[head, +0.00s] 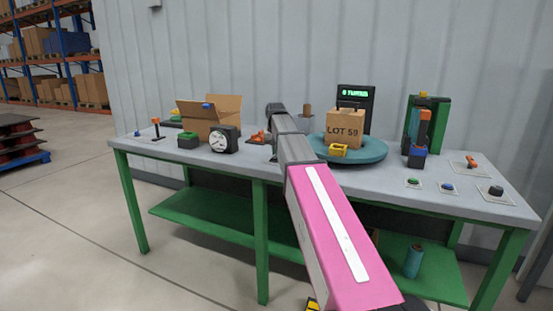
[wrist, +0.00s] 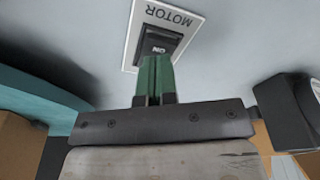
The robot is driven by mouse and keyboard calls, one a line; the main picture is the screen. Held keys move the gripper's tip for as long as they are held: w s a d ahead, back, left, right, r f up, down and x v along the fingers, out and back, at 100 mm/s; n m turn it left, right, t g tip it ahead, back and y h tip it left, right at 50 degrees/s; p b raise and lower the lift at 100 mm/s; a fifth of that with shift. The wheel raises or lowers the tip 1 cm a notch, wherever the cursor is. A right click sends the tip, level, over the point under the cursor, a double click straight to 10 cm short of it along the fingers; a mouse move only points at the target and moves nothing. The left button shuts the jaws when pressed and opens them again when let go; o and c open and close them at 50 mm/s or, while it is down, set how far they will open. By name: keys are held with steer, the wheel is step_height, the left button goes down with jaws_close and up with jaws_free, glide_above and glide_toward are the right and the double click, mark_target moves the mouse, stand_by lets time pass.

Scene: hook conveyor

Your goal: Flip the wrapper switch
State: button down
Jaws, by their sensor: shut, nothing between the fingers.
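A black rocker switch (wrist: 160,42) on a white plate marked MOTOR (wrist: 180,17) is in the upper middle of the wrist view. The word ON shows on the rocker. I see no label reading "wrapper". My gripper (wrist: 155,60) is shut and empty, with its green fingertips at the edge of the rocker nearest the gripper. I cannot tell whether they touch it. In the head view my arm hides the switch, and my fingers cannot be made out. The turntable (head: 370,155) carries a cardboard box marked LOT 59 (head: 345,128).
The grey workbench (head: 215,172) also holds an open cardboard box (head: 212,120) and a dial gauge (head: 224,139) left of my arm. A black display (head: 356,97) stands behind the turntable. A green button (head: 413,181), blue button (head: 447,186) and black knob (head: 495,190) sit at right.

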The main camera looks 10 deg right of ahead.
mark_target(275, 158)
steer(key=shift+f, duration=0.9)
stand_by(0.5)
steer(key=shift+r, duration=3.5)
